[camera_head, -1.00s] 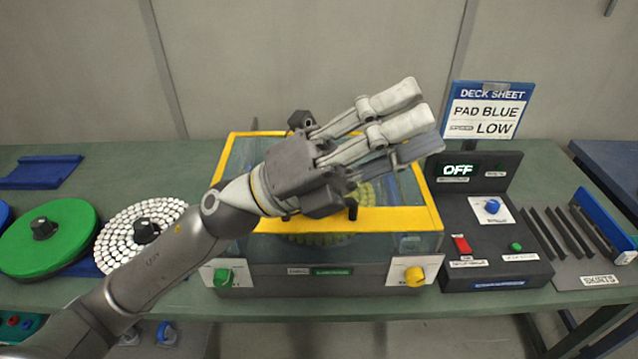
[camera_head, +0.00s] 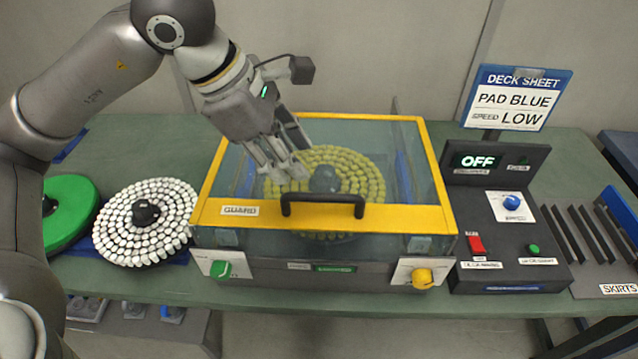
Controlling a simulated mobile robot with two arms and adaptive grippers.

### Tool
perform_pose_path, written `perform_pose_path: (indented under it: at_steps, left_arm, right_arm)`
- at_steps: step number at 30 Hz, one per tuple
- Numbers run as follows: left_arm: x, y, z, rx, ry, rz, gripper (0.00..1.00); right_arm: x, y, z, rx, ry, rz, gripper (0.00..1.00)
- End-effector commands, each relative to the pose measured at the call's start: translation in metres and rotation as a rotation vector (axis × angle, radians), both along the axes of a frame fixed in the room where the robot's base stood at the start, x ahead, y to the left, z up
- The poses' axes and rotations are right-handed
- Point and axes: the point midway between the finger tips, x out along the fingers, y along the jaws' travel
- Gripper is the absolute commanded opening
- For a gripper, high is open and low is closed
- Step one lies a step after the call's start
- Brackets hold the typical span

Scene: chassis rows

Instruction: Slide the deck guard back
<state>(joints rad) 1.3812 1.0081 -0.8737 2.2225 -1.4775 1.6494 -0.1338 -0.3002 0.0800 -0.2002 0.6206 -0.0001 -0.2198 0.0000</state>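The deck guard (camera_head: 405,222) is a clear panel in a yellow frame with a GUARD label, lying over the box on the bench. Its black bar handle (camera_head: 323,198) stands on the front yellow strip. Under the clear panel a round yellow tufted pad (camera_head: 345,178) shows, with a dark hub. My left gripper (camera_head: 283,172) points down over the left half of the guard, behind and left of the handle. It appears apart from the handle; whether it touches the panel, and its finger opening, cannot be told. My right gripper is out of view.
A green knob (camera_head: 221,269) and a yellow knob (camera_head: 422,278) sit on the box front. The control console (camera_head: 510,265) at right reads OFF. The deck sheet (camera_head: 513,100) reads PAD BLUE, speed LOW. A white pad (camera_head: 150,245) and a green pad (camera_head: 70,205) lie left.

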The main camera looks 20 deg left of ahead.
Motion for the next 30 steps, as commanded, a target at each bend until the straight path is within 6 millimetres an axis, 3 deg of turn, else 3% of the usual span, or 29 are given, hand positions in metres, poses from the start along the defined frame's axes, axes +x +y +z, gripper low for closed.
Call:
perform_pose_path:
  at_steps: [16, 22, 30]
  left_arm:
    - [0.023, -0.030, -0.081, -0.004, 0.007, -0.005, 0.37]
    - [0.027, -0.034, -0.094, -0.005, 0.004, -0.004, 0.37]
    - [0.028, -0.035, -0.095, -0.004, 0.003, -0.004, 0.37]
  right_arm:
    - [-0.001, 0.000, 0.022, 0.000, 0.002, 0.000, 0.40]
    - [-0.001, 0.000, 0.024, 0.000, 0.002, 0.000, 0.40]
    - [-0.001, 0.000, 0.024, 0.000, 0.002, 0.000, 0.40]
